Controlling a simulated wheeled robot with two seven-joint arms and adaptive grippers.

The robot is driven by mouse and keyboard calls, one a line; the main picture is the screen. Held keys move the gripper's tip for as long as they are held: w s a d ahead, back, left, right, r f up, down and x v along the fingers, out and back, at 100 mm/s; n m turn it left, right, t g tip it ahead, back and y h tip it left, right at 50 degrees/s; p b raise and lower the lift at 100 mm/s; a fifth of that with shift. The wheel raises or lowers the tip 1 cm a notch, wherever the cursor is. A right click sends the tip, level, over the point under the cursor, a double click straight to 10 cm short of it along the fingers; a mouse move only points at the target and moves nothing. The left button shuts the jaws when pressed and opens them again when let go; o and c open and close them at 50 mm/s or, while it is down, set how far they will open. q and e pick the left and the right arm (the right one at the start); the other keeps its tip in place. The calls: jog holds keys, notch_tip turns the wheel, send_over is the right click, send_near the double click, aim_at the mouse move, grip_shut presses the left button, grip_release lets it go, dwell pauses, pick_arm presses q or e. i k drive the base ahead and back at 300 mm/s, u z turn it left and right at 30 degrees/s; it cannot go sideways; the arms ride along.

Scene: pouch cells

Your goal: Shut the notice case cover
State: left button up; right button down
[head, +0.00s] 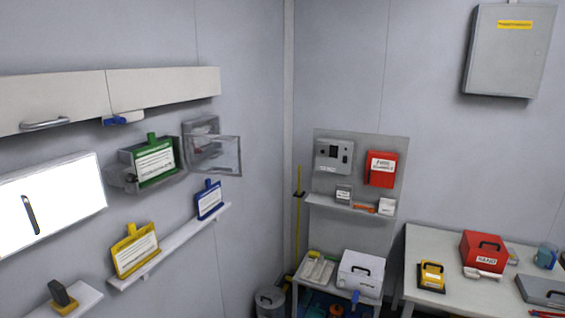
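On the left wall a grey holder (128,178) carries a green-framed notice (154,163) with a green tab on top. Just right of it, near the room corner, is a small grey wall case (200,126). A clear, grey-edged cover (222,156) stands out from this case, swung open toward the room. I cannot tell exactly where its hinge is, or whether the holder and the case are one unit. Neither of my grippers shows in the head view.
Below, a white ledge (183,244) holds a blue-framed card (208,200) and a yellow-framed card (136,250). A long cabinet (165,88) hangs above. A white board (65,205) is at left. A table (415,245) with boxes stands at right.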

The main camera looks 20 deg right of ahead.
aim_at(221, 139)
jog(key=z, duration=0.3)
jog(key=i, duration=1.2)
jog(key=u, duration=0.6)
